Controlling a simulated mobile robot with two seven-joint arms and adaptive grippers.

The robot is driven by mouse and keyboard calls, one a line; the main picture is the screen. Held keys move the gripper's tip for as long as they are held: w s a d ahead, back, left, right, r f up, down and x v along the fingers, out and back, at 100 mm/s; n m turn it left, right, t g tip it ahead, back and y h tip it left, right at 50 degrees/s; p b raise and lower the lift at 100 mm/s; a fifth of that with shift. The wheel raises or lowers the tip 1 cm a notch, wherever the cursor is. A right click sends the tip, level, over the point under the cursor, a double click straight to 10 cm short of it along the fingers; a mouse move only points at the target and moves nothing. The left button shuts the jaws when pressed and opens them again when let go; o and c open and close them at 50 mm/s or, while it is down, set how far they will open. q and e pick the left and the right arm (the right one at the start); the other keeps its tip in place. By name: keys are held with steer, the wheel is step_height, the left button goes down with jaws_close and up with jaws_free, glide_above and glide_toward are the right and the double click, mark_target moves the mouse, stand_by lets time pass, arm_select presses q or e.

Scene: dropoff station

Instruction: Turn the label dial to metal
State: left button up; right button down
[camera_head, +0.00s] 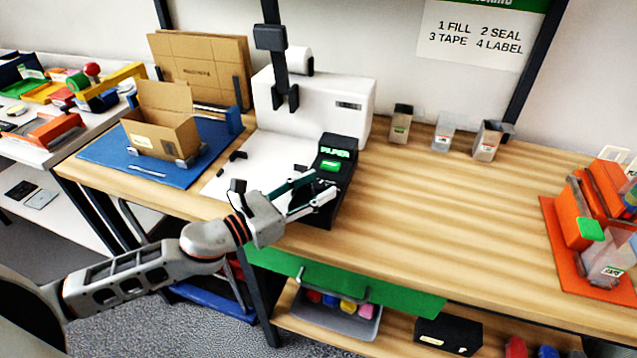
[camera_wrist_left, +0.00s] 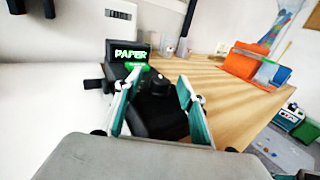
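The black label console (camera_head: 337,170) stands on the bench beside the white label machine (camera_head: 335,105). Its lit screen (camera_wrist_left: 128,54) reads PAPER in green, with a small green strip below it. The dark round dial (camera_wrist_left: 155,84) sits on the console's sloping top. My left gripper (camera_head: 318,191) reaches over the console from the left. In the left wrist view its two teal fingers (camera_wrist_left: 158,98) are apart, one on each side of the dial; I cannot tell whether they touch it. In the head view the gripper largely hides the dial. My right gripper is not in view.
An open carton (camera_head: 160,128) stands on a blue mat (camera_head: 103,148) at left. Several small containers (camera_head: 400,125) stand along the back. An orange station (camera_head: 560,250) is at the far right. The bench (camera_head: 440,200) between is clear.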

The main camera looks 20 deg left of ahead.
arm_select(q)
steer(key=shift+w+d, duration=0.35)
steer(key=shift+w, duration=0.1)
